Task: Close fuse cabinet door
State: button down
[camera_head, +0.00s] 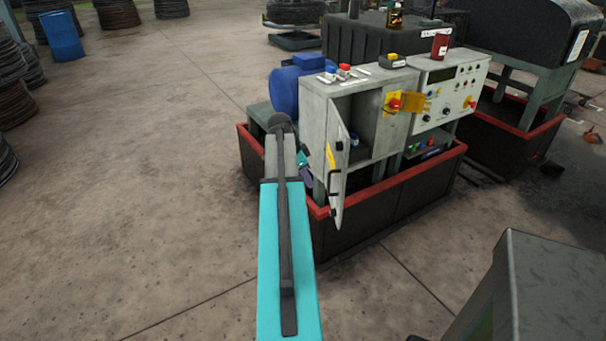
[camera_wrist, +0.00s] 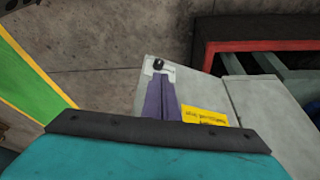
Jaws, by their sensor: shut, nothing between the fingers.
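The fuse cabinet (camera_head: 312,118) is a grey box with its door (camera_head: 342,172) standing open, swung out from its front. The door carries a yellow label and a dark handle (camera_head: 333,183). My gripper (camera_head: 308,178) is just left of the door, mostly hidden behind my arm. In the wrist view the purple fingers (camera_wrist: 161,98) are shut and empty, over a pale grey panel (camera_wrist: 232,90) with a yellow label (camera_wrist: 204,115). A small black part shows near the fingertips. I cannot tell whether the fingers touch the door.
The cabinet stands in a dark tray with a red rim (camera_head: 408,176), beside a control panel (camera_head: 450,93). A grey box (camera_head: 548,285) fills the lower right.

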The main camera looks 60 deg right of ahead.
jog(key=shift+s+d+f+p, duration=0.45)
jog(key=shift+s+d+f, duration=0.1)
jog(key=shift+s+d, duration=0.3)
jog(key=shift+s+d+f+p, duration=0.45)
jog(key=shift+s+d+f, duration=0.05)
jog(key=shift+s+d, duration=0.35)
